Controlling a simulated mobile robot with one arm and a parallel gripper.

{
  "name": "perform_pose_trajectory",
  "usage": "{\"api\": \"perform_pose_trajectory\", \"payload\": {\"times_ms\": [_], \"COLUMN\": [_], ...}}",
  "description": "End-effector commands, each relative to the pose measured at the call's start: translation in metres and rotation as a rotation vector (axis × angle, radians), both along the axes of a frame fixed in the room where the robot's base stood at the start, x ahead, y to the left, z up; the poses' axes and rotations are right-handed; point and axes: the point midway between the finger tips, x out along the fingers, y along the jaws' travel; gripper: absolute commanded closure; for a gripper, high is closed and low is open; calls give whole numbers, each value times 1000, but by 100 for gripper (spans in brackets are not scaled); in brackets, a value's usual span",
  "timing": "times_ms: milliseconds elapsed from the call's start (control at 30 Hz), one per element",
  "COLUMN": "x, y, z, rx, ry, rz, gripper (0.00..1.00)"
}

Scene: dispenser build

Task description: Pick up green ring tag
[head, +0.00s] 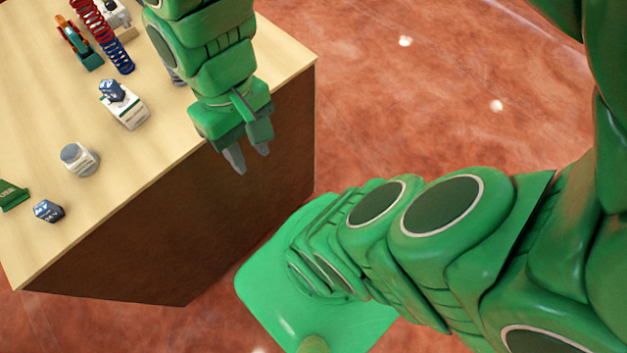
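I cannot make out a green ring tag for certain. A green piece with light lettering (12,195) is cut off by the left edge of the head view; whether it is the tag I cannot tell. My gripper (248,160) hangs fingers down beside the table's right edge, in front of its dark side. Its two grey fingertips are apart with nothing seen between them. My arm hides a little of the tabletop behind it.
The light wooden table (145,165) holds a small dark blue box (48,211), a grey-lidded jar (79,160), a white box with a blue cube (124,106), and a red-and-blue coil (103,35). Reddish floor (400,110) lies open to the right.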

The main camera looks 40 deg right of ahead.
Motion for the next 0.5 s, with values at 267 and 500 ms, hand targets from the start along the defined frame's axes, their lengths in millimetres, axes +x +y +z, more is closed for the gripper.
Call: {"api": "perform_pose_trajectory", "payload": {"times_ms": [267, 500], "x": [43, 84], "y": [49, 127], "z": [-6, -2], "rx": [125, 341], "ry": [2, 49], "rz": [-102, -216], "gripper": [64, 64]}}
